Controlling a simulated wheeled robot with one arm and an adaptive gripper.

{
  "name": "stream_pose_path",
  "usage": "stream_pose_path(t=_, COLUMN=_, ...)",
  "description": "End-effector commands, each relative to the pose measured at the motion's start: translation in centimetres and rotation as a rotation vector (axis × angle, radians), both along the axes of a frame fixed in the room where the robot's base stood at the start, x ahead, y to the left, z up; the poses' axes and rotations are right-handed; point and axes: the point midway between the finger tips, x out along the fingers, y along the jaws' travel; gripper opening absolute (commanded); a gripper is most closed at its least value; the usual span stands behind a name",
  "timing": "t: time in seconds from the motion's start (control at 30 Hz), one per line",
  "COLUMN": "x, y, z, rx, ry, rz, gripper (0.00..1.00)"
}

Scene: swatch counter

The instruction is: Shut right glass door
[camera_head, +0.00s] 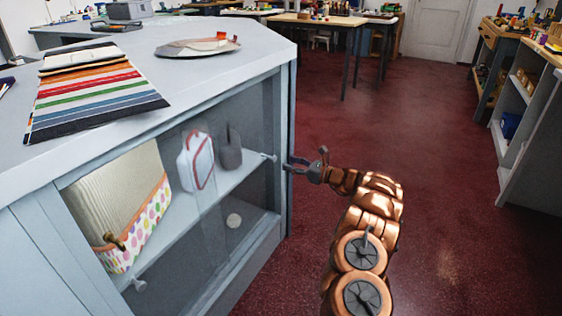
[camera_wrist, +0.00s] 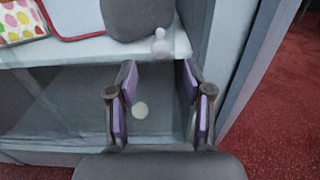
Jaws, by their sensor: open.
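The right glass door (camera_head: 252,125) is a clear pane in the front of the grey-blue cabinet. A small pale knob (camera_head: 271,157) is near its right side; the knob also shows in the wrist view (camera_wrist: 162,46), just beyond the fingers. My gripper (camera_head: 289,166) is at the cabinet's right front edge, right of the knob and apart from it. In the wrist view my gripper (camera_wrist: 160,88) has its two purple-padded fingers spread with nothing between them. The pane edges are faint, so I cannot tell exactly how far the door stands open.
Behind the glass are a polka-dot basket (camera_head: 148,218), a white-and-red bag (camera_head: 196,161) and a dark grey item (camera_head: 230,148). A second knob (camera_head: 139,286) is at lower left. Striped swatches (camera_head: 95,97) lie on the countertop (camera_head: 150,52). The red floor (camera_head: 440,150) to the right is clear.

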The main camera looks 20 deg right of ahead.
Motion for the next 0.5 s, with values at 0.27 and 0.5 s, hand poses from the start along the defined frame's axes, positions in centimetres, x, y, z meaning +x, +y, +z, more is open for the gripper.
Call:
stream_pose_path(t=0.27, x=-2.6, y=-2.4, z=0.0, rx=-0.003, ry=0.0, rz=-0.002, gripper=0.51)
stream_pose_path(t=0.5, x=-3.1, y=-2.9, z=0.0, rx=-0.002, ry=-0.001, rz=-0.002, gripper=0.51)
